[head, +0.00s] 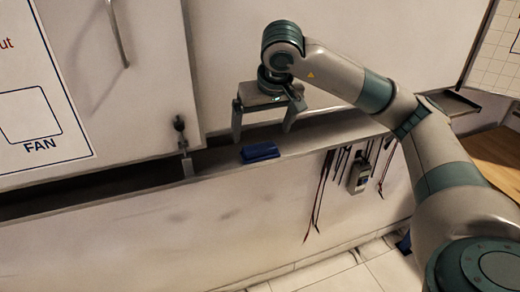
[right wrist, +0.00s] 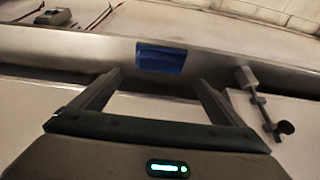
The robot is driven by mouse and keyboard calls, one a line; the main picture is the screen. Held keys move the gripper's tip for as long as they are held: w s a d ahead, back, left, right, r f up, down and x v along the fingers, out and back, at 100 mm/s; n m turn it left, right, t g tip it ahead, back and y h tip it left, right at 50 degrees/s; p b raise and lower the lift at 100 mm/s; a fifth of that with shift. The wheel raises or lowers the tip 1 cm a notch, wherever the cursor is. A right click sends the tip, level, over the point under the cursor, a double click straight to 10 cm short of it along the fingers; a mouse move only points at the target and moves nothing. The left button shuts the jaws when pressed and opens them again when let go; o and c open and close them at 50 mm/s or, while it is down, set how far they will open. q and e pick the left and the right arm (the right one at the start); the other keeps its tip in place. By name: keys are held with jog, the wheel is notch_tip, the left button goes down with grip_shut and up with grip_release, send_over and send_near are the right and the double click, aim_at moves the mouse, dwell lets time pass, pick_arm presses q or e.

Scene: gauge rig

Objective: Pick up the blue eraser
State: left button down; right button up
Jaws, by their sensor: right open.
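The blue eraser (head: 260,152) lies on the narrow ledge (head: 330,137) along the white wall panel. It also shows in the right wrist view (right wrist: 160,58), just past the fingertips and roughly centred between them. My right gripper (head: 261,134) is open and empty, its two fingers pointing down just above and behind the eraser in the head view. In the right wrist view the open fingers (right wrist: 158,82) show with a gap between them and the eraser's picture. I cannot tell the exact height above the ledge. My left gripper is not in view.
Several dark and red leads (head: 326,185) and a grey meter (head: 360,176) hang below the ledge at right. A cabinet door with a handle (head: 117,35) and a FAN sheet (head: 35,115) are at left.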

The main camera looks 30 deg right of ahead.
aim_at(260, 147)
jog(key=shift+w+f, duration=0.15)
jog(key=shift+f, duration=0.25)
jog(key=shift+f, duration=0.1)
jog(key=shift+w+d+f+p, duration=0.1)
jog(key=shift+f+p, duration=0.8)
jog(key=shift+p, duration=0.05)
jog(key=shift+p+x, duration=0.5)
jog(key=shift+x, duration=0.45)
jog(key=shift+w+f, duration=0.15)
jog(key=shift+f, duration=0.55)
